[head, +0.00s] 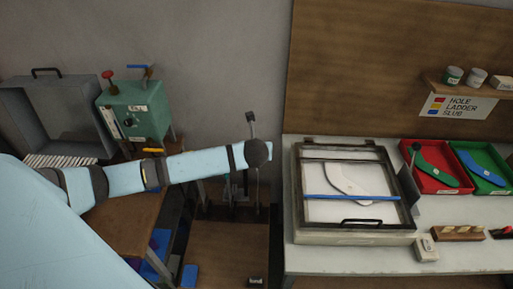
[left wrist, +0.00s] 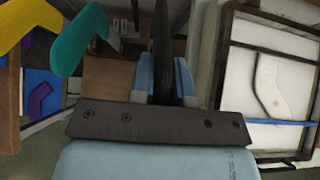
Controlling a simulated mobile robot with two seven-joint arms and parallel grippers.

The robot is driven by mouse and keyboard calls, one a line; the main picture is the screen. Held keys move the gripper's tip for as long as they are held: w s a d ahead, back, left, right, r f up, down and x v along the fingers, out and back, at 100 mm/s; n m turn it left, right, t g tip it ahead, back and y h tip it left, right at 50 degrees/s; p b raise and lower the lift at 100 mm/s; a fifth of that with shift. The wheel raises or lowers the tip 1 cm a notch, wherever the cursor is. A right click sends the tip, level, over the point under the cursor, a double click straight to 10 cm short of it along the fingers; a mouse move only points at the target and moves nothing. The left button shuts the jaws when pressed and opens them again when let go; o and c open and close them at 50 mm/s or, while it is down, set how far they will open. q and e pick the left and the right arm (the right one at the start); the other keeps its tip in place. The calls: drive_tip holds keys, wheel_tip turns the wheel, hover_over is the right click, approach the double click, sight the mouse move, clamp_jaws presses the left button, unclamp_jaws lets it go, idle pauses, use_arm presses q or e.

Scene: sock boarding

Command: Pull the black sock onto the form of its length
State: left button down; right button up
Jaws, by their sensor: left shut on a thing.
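In the left wrist view the two pale blue fingers of my left gripper (left wrist: 165,72) are shut on a narrow black thing, which looks like the black sock (left wrist: 162,35) seen edge-on. It stretches away from the fingers toward the top of the picture. In the head view my left arm reaches in from the left and its fingertips cannot be made out clearly. A yellow form-like shape (left wrist: 22,25) and a teal one (left wrist: 80,40) show at the upper left of the wrist view, apart from the fingers. My right gripper is not in view.
A framed white panel (head: 299,215) with a blue bar and a sock-shaped outline lies on the right bench. A red tray (head: 427,187) and a green tray (head: 500,190) hold sock-shaped pieces. A teal machine (head: 135,105) stands at the left. A purple shape (left wrist: 40,97) lies on blue.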

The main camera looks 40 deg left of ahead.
use_arm(q)
drive_tip(key=shift+f, duration=0.85)
drive_tip(key=shift+f+b, duration=0.4)
drive_tip(key=shift+f, duration=0.35)
drive_tip(key=shift+f+b, duration=0.4)
drive_tip(key=shift+f, duration=1.8)
drive_tip(key=c, duration=1)
unclamp_jaws()
drive_tip(key=shift+s+d+r, duration=0.15)
drive_tip(key=shift+s+r, duration=0.05)
drive_tip(key=shift+r, duration=0.1)
drive_tip(key=b+v, duration=0.1)
drive_tip(key=v, duration=1.2)
